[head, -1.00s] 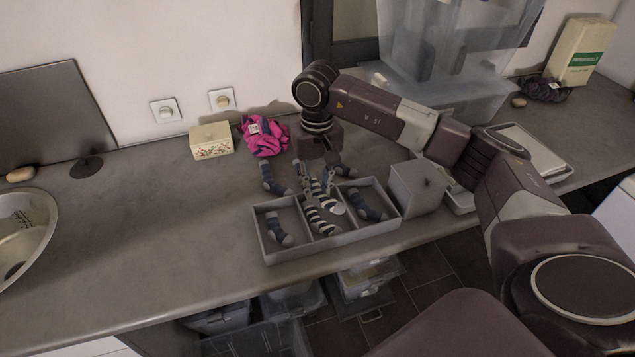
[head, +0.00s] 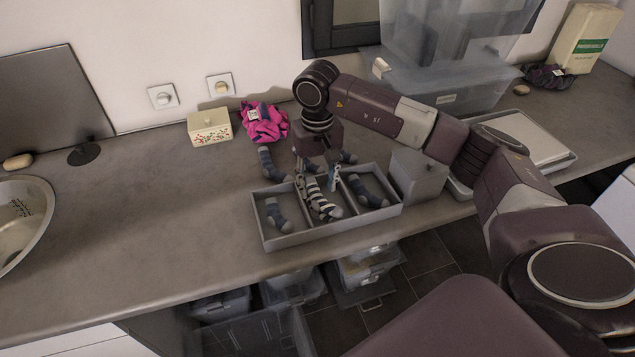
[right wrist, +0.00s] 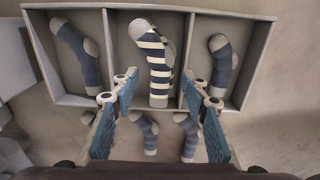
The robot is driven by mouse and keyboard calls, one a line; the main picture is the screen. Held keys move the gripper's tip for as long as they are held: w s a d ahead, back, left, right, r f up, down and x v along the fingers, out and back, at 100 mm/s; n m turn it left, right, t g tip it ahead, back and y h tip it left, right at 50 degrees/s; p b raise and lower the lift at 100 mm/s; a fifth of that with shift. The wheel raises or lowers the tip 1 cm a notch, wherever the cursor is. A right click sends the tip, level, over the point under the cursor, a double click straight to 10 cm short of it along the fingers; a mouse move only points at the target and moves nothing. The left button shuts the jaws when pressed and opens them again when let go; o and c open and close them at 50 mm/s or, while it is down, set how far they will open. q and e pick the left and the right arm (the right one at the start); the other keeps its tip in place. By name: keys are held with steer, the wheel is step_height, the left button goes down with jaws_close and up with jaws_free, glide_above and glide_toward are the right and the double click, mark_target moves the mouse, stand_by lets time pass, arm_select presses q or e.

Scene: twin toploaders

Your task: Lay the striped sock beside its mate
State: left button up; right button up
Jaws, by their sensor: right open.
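The grey divided tray (head: 281,241) stands on the counter. In its middle compartment lies a navy-and-cream striped sock (head: 322,207). The right wrist view shows striped fabric (right wrist: 158,68) there with two grey ends side by side at the top, like two striped socks overlapping; the lower one is mostly hidden. My right gripper (head: 318,182) is open and empty over the back edge of the middle compartment, its fingers on either side of it. The striped fabric lies clear of both fingers in the right wrist view (right wrist: 160,92). My left gripper is not in view.
Blue-grey socks lie in the left (head: 276,214) and right (head: 368,191) compartments. A grey box (head: 418,178) stands close at the tray's right. A pink cloth (head: 264,123) and small box (head: 209,128) lie behind.

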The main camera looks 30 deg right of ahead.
steer(key=shift+r, duration=0.15)
step_height(320, 180, up, 12)
stand_by(0.4)
steer(key=shift+f, duration=0.2)
stand_by(0.3)
